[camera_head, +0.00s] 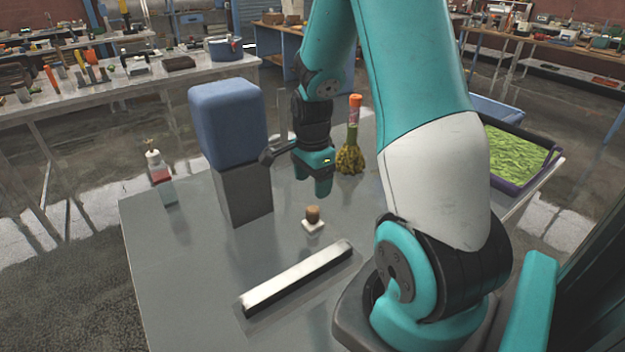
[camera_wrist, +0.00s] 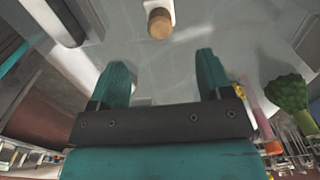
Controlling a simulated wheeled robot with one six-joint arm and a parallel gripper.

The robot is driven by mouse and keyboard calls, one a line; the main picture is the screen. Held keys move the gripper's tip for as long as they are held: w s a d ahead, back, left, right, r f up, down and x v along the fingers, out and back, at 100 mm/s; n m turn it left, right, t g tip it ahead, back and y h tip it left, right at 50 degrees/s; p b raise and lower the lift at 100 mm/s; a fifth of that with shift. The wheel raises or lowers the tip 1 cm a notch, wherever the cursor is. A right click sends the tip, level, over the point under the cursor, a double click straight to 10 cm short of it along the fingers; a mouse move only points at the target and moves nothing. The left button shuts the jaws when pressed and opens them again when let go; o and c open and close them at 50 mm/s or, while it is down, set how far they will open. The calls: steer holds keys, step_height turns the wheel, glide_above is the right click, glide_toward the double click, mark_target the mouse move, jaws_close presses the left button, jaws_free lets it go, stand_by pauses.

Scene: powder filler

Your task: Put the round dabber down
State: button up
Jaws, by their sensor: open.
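The round dabber (camera_head: 313,214) appears to be the small brown round-topped piece. It stands upright on a small white square base (camera_head: 313,226) on the grey table. In the wrist view the dabber (camera_wrist: 160,24) lies beyond my fingertips, near the top edge, roughly centred between them. My gripper (camera_head: 317,190) is open and points down above the table, behind the dabber in the head view. In the wrist view the gap between its two fingers (camera_wrist: 161,64) is empty. My gripper and the dabber are apart.
A long white-topped bar (camera_head: 298,276) lies at the table's front. A blue block (camera_head: 228,122) on a grey block (camera_head: 244,192) stands left of my gripper. A red-and-white bottle (camera_head: 160,178) is far left. The table's left front is bare.

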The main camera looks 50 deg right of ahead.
steer(key=shift+r, duration=0.4)
steer(key=s+a+r+n+t+y, duration=0.1)
steer(key=a+r+n, duration=0.45)
steer(key=a, duration=0.35)
steer(key=a+r+n+y, duration=0.1)
steer(key=a+r+n, duration=0.3)
steer(key=a+n, duration=0.4)
steer(key=s+a+r+n+y, duration=0.1)
steer(key=s+a+r+n, duration=0.2)
steer(key=s+a+n, duration=0.3)
steer(key=s+a+r+n+g+y, duration=0.1)
steer(key=s+a+r+n, duration=0.2)
steer(key=s+a+n, duration=0.4)
steer(key=shift+a+n, duration=0.45)
steer(key=shift+n, duration=0.3)
